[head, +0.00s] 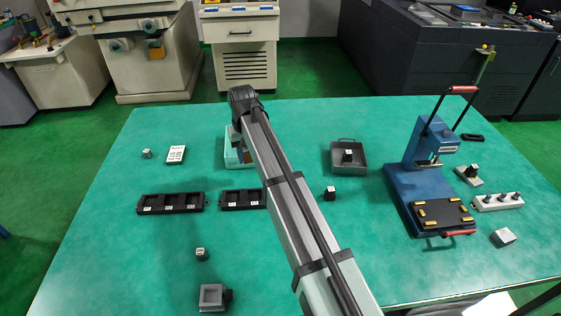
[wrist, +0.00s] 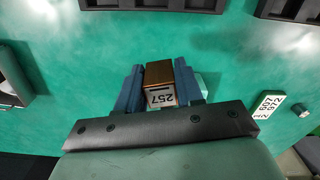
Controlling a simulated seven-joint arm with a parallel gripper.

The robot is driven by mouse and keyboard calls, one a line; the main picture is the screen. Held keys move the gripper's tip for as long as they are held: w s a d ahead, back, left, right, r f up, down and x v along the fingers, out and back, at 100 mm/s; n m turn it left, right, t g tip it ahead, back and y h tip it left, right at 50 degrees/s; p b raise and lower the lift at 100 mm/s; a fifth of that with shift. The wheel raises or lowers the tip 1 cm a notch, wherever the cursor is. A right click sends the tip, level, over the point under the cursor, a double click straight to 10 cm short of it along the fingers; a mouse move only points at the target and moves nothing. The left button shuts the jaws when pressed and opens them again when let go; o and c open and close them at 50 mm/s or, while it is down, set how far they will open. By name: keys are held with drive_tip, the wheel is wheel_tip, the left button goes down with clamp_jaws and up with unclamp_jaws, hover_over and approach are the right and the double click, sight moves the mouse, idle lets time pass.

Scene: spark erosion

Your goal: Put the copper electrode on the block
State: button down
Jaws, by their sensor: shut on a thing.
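In the wrist view my gripper (wrist: 160,88) has its two blue fingers shut on the copper electrode (wrist: 159,78), a copper-coloured block with a white label reading 257. A pale mint thing (wrist: 201,82) shows just beside the right finger, mostly hidden. I cannot tell which thing is the block; a grey square block (head: 211,297) with a recess lies at the front left.
Two black racks (head: 170,202) lie in front of the mint holder. A number card (head: 176,155) and a small block (head: 146,154) are at left. A grey tray (head: 349,168), a small dark block (head: 330,193) and a blue press (head: 420,180) stand at right. The front left table is mostly free.

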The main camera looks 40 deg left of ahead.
drive_tip(key=shift+r, duration=0.3)
drive_tip(key=w+d+r+m, duration=0.4)
drive_tip(key=w+d, duration=0.6)
drive_tip(key=d, duration=0.4)
drive_tip(key=w+d+r+m, duration=0.3)
drive_tip(key=w+d+r, duration=0.1)
drive_tip(key=w+d, duration=0.85)
drive_tip(key=w+d+r+m, duration=0.2)
drive_tip(key=d+m, duration=0.1)
drive_tip(key=d, duration=0.9)
drive_tip(key=w+d+r+m, duration=0.2)
drive_tip(key=d+m, duration=0.1)
drive_tip(key=d, duration=0.9)
drive_tip(key=m, duration=0.7)
hover_over(504, 234)
wheel_tip(504, 234, down, 10)
drive_tip(key=shift+s+f, duration=0.1)
drive_tip(key=shift+f, duration=4.5)
drive_tip(key=shift+f, duration=0.1)
